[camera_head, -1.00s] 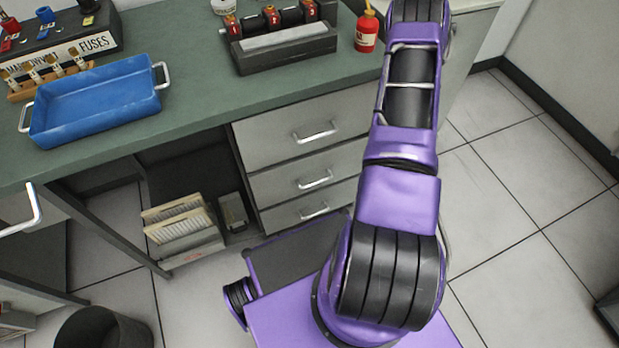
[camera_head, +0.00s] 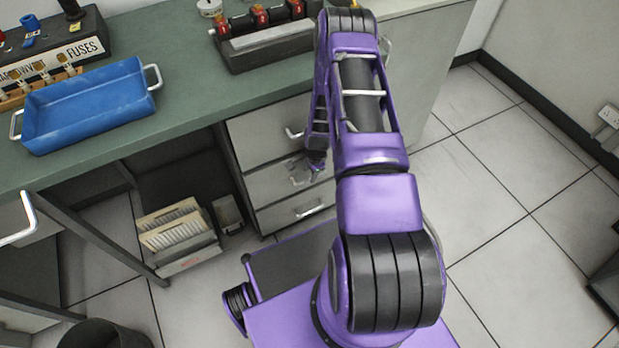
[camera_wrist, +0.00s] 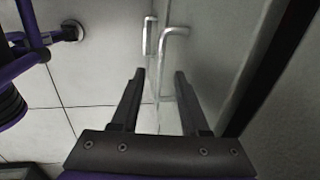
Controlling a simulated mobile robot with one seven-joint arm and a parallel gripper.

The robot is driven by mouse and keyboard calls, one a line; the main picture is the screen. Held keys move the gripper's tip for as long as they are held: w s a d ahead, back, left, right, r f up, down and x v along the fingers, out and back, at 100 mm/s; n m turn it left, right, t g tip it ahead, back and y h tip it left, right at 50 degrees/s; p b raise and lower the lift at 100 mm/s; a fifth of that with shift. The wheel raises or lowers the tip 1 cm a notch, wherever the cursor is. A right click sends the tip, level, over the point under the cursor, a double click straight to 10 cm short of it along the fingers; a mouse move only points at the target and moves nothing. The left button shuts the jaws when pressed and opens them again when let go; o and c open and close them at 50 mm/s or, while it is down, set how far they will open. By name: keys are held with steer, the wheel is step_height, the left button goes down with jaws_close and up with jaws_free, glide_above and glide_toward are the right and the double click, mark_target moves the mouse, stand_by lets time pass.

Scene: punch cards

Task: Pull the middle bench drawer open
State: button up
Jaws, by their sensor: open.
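The middle bench drawer (camera_head: 268,186) is shut, its pale front in line with the drawers above and below. My gripper (camera_head: 301,175) is in front of it, over its handle, which is mostly hidden in the head view. In the wrist view my gripper (camera_wrist: 158,74) is open, with its two dark fingers apart. A metal bar handle (camera_wrist: 173,32) shows just beyond the fingertips, and its bar runs down the picture between the fingers. Contact cannot be told. A second handle (camera_wrist: 148,38) shows farther off to the left.
The top drawer (camera_head: 258,135) and bottom drawer (camera_head: 280,216) are shut, with their own handles. A blue tray (camera_head: 90,140) and a fuse rack (camera_head: 270,52) stand on the green bench top (camera_head: 190,95).

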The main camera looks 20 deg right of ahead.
steer(key=shift+w+f, duration=0.2)
steer(key=shift+f, duration=0.75)
steer(key=shift+w+f, duration=0.15)
steer(key=shift+f, duration=0.8)
jaws_close()
